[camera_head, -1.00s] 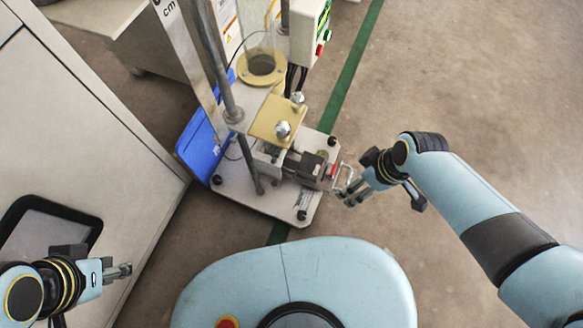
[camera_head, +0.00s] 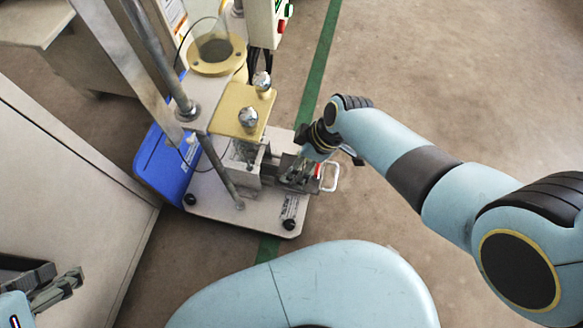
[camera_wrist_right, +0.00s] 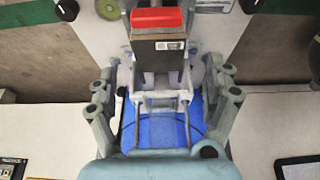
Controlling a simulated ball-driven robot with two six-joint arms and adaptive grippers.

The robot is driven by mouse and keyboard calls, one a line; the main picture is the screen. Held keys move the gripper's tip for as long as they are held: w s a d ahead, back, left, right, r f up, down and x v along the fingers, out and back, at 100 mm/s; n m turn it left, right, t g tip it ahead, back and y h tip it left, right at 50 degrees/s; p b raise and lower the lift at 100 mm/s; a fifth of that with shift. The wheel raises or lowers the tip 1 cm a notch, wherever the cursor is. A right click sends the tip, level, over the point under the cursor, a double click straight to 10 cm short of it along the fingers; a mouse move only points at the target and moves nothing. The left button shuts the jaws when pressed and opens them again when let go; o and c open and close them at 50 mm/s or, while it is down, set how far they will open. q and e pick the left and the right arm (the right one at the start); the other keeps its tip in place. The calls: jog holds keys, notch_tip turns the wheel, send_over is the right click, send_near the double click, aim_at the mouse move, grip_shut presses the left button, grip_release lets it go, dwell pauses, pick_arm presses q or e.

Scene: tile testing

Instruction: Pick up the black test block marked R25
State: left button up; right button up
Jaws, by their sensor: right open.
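A dark block (camera_wrist_right: 157,58) with a white label and a red piece (camera_wrist_right: 157,19) at its top shows in the right wrist view; I cannot read its marking.
The test machine stands on a pale base plate (camera_head: 265,222) with metal posts and a yellow plate (camera_head: 241,110). A blue bin (camera_head: 163,165) is on its left. A pale cabinet (camera_head: 70,190) stands at the left. The floor (camera_head: 455,70) at the right is clear.

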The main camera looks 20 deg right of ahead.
aim_at(287, 160)
notch_tip(287, 160, down, 2)
jog(key=shift+a+b, duration=0.15)
jog(key=shift+b, duration=0.6)
jog(key=shift+w+a+f+b, duration=0.1)
jog(key=shift+f+b, duration=0.45)
jog(key=shift+w+a+f+b, duration=0.2)
jog(key=shift+f+b, duration=0.3)
jog(key=shift+f, duration=0.1)
jog(key=shift+w+a+f+b, duration=0.15)
jog(key=shift+a+f+b, duration=0.05)
jog(key=shift+f+b, duration=0.15)
pick_arm(q)
jog(key=f+t, duration=0.5)
jog(key=shift+s+d, duration=0.2)
pick_arm(e)
jog(key=shift+c, duration=0.2)
jog(key=shift+r, duration=0.1)
jog(key=c, duration=1.6)
